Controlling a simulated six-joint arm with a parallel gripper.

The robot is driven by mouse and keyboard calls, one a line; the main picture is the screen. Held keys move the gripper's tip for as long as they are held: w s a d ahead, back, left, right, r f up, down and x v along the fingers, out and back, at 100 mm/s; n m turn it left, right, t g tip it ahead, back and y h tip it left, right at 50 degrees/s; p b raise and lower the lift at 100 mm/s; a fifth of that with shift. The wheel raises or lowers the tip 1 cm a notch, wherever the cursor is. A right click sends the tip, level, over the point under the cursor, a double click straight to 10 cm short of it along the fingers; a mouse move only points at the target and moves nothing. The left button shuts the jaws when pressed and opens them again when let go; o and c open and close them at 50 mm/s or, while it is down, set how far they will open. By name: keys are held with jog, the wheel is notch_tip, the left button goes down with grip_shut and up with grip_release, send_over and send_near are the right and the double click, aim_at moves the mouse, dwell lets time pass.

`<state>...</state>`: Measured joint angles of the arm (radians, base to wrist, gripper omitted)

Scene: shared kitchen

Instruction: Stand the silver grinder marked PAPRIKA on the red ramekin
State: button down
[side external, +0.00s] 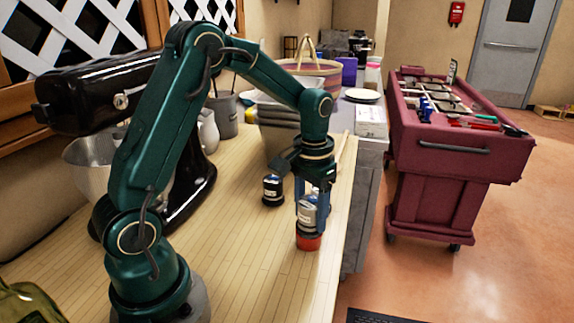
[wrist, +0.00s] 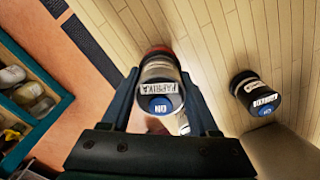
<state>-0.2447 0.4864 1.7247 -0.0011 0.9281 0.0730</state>
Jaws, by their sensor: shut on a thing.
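The silver grinder marked PAPRIKA (wrist: 158,72) has a blue top and a white label in the wrist view. It also shows in the side view (side external: 308,214), upright or nearly so. My gripper (side external: 312,212) is shut on it, with one finger on each side; the jaws also show in the wrist view (wrist: 160,100). The red ramekin (side external: 308,242) stands on the wooden counter directly under the grinder. Only a red sliver of the ramekin (wrist: 158,49) shows in the wrist view. The grinder's base is at the ramekin's top; I cannot tell whether its full weight rests there.
A black grinder (side external: 272,190) with a white label stands left of the ramekin, apart from it. It is on the right in the wrist view (wrist: 257,93). The wooden counter (side external: 250,260) is clear in front. Its right edge is near the ramekin.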

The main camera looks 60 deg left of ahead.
aim_at(311, 200)
jog(key=shift+f, duration=0.55)
jog(key=shift+c, duration=2.1)
grip_release()
jog(key=shift+r, duration=5.5)
